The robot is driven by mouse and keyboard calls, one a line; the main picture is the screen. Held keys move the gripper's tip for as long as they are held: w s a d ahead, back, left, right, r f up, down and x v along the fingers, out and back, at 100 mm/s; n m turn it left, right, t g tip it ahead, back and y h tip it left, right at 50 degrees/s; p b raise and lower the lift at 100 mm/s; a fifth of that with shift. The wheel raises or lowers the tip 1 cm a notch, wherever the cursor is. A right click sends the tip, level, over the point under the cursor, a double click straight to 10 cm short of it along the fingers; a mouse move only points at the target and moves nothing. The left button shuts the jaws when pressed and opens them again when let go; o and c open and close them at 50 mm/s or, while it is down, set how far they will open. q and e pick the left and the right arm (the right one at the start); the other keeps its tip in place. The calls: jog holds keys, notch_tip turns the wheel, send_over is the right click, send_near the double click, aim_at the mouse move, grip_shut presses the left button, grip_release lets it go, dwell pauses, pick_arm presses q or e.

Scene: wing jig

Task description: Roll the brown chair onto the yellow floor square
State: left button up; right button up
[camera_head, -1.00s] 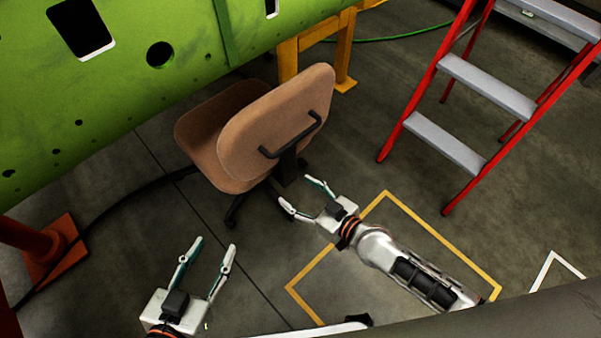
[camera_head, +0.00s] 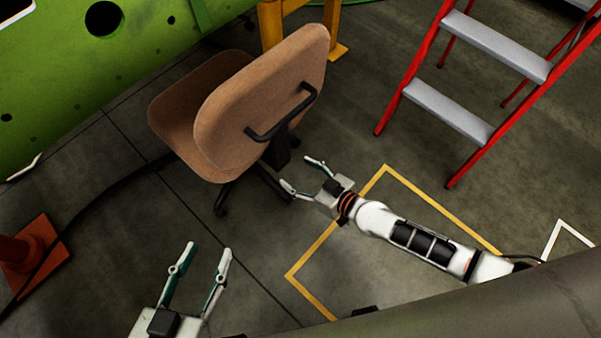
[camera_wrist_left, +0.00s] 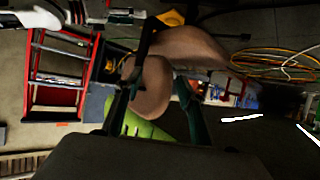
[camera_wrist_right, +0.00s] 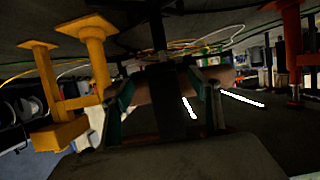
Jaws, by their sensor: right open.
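The brown chair (camera_head: 250,105) stands upright on the dark floor, its backrest and black handle (camera_head: 282,115) towards me. It also shows in the left wrist view (camera_wrist_left: 152,85). The yellow floor square (camera_head: 440,208) is an outline right of and nearer than the chair, and the chair stands outside it. My right gripper (camera_head: 301,174) is open just below the backrest, near the chair's base. In the right wrist view a dark upright part (camera_wrist_right: 168,105) shows between its fingers; contact cannot be told. My left gripper (camera_head: 201,258) is open and empty, nearer and left.
A red stepladder (camera_head: 450,108) stands right of the chair, beyond the square. A green wing panel (camera_head: 60,70) and a yellow stand (camera_head: 270,22) are behind the chair. An orange base (camera_head: 35,255) and a black cable are at left.

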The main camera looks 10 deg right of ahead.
aim_at(284, 166)
jog(key=b+x, duration=0.2)
jog(key=x, duration=0.5)
jog(key=shift+w+a+f+b, duration=0.1)
jog(key=shift+f+b, duration=0.2)
pick_arm(q)
jog(key=d, duration=0.1)
jog(key=d+n, duration=0.2)
jog(key=shift+s+d+f+h, duration=0.15)
jog(key=shift+s+h, duration=0.15)
jog(key=shift+h, duration=0.1)
pick_arm(e)
jog(key=shift+w+r, duration=0.1)
grip_shut()
